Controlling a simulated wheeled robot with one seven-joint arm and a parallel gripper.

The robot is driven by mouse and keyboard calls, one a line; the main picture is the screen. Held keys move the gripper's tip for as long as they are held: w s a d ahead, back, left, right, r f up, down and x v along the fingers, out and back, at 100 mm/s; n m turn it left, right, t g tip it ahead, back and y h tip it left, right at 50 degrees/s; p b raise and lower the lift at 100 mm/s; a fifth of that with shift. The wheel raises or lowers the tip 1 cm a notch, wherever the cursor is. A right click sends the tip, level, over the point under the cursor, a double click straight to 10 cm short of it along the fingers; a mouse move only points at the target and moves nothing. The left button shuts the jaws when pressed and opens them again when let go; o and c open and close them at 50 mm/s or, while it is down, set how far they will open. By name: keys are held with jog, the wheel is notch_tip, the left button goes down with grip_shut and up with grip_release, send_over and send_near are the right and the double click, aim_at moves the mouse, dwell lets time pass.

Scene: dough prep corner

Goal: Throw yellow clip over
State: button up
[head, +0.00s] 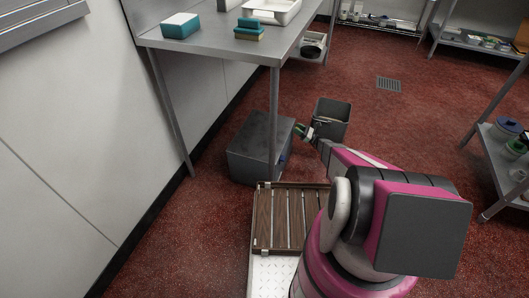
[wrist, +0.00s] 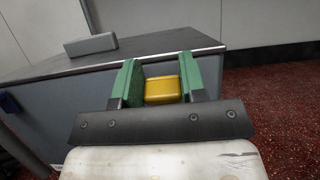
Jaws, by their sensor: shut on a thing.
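The yellow clip (wrist: 163,91) is a small, rounded yellow block between the green finger pads in the wrist view. My gripper (wrist: 161,78) is shut on it, with one pad on each side. In the head view my gripper (head: 303,131) is small and lies in front of the dark open bin (head: 334,128), close to the right side of the grey box (head: 250,148). The clip cannot be made out in the head view. In the wrist view the grey box (wrist: 60,105) is beyond and left of the fingers.
A steel table (head: 220,42) stands over the box, with a teal-and-white block (head: 180,25), a sponge-like block (head: 249,33) and a white tray (head: 285,8). A slatted wooden rack (head: 265,222) lies in front.

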jog(key=shift+a+r, duration=0.1)
jog(key=shift+w+a+r, duration=0.15)
jog(key=shift+a+r, duration=0.05)
jog(key=o, duration=0.8)
jog(key=shift+o, duration=0.2)
jog(key=shift+a, duration=0.1)
jog(key=shift+s+f, duration=0.1)
jog(key=shift+s, duration=0.1)
jog(key=shift+v, duration=2)
jog(key=shift+w, duration=0.1)
